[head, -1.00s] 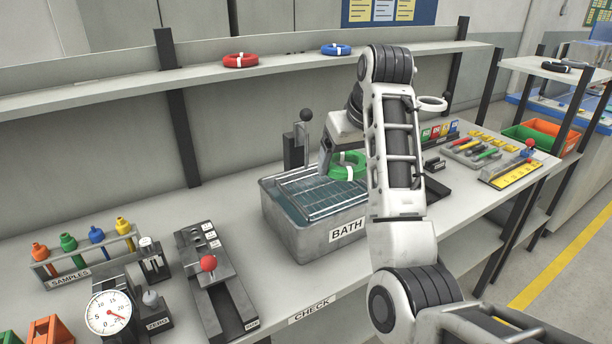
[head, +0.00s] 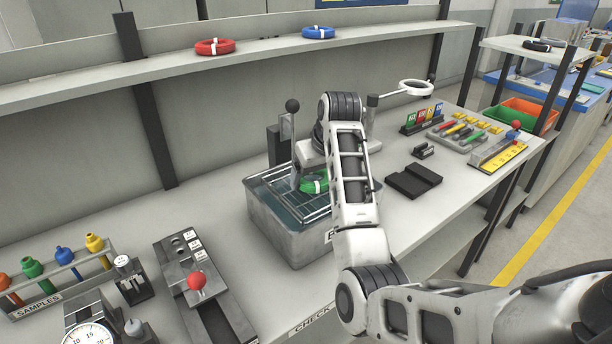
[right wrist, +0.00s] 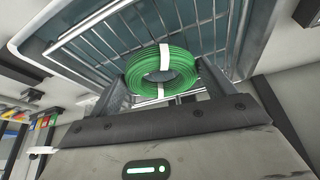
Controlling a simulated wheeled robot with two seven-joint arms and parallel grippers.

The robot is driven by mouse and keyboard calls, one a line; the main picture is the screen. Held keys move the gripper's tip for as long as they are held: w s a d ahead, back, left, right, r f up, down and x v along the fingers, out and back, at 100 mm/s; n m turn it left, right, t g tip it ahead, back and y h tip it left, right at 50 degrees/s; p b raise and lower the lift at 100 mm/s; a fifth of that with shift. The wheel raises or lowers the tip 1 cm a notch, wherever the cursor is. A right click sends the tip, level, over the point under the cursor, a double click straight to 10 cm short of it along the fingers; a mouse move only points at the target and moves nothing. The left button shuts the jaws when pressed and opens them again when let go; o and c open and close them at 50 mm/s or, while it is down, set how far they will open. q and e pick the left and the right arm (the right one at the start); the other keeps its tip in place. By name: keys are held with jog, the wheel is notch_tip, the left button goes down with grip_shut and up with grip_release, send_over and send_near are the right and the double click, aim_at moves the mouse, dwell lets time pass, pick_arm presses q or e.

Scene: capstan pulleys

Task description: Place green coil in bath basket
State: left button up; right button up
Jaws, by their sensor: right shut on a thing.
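The green coil (head: 312,186), with white bands, is at the wire basket (head: 279,202) in the grey bath tank (head: 283,237). My right gripper (head: 309,178) reaches down over the tank and is partly hidden by my arm. In the right wrist view the green coil (right wrist: 178,68) sits between the two fingers of my right gripper (right wrist: 162,85), which is shut on it. The basket wires (right wrist: 95,20) show just beyond the coil. I cannot tell whether the coil touches them. My left gripper is not in view.
A black-knobbed lever (head: 292,106) stands behind the tank. A red coil (head: 215,47) and a blue coil (head: 319,33) lie on the shelf above. A red-knobbed fixture (head: 196,281) is left of the tank. A black tray (head: 413,180) lies to the right.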

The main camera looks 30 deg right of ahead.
jog(key=shift+s+f, duration=0.15)
jog(key=shift+f, duration=0.2)
jog(key=shift+s, duration=0.1)
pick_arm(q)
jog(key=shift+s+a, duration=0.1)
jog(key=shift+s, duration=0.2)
pick_arm(e)
jog(key=shift+f, duration=0.1)
jog(key=o, duration=0.9)
jog(key=shift+r, duration=0.4)
jog(key=v, duration=1.1)
jog(key=shift+s, duration=0.2)
